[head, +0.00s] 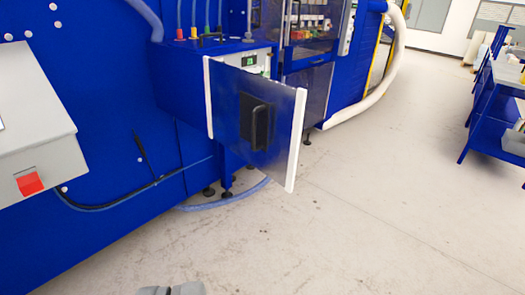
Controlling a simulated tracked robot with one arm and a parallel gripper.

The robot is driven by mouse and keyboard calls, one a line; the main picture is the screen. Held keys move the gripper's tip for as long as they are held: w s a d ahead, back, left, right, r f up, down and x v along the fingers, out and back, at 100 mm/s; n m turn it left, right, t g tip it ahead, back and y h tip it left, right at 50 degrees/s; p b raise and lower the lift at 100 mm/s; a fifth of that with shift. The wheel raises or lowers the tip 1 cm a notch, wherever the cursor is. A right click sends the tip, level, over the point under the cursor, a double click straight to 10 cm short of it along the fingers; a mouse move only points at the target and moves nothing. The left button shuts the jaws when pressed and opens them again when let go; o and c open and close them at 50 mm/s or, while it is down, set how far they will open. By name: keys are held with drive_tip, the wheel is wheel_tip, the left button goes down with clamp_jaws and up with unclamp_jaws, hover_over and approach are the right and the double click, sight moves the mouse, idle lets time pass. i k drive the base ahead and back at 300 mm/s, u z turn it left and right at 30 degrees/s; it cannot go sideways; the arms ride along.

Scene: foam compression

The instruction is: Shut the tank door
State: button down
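The tank door (284,122) is a blue panel with white edges and a black handle (260,122) on its front. It stands open, swung out from the blue tank cabinet (215,58), with part of the cabinet front and a small green light showing behind it. My gripper (172,290) shows only as a grey tip at the bottom edge of the view. It is well below and in front of the door, apart from it. Most of the gripper is cut off, so its opening cannot be seen.
A grey box with a red switch (30,184) juts out at the left. A blue hose (225,201) lies on the floor under the cabinet. A white hose (375,95) curves down behind the door. A blue workbench (490,105) stands at the right. The floor (390,210) between is clear.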

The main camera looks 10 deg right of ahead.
sight(258, 118)
drive_tip(key=u, duration=0.1)
drive_tip(key=i, duration=1)
drive_tip(key=z, duration=0.1)
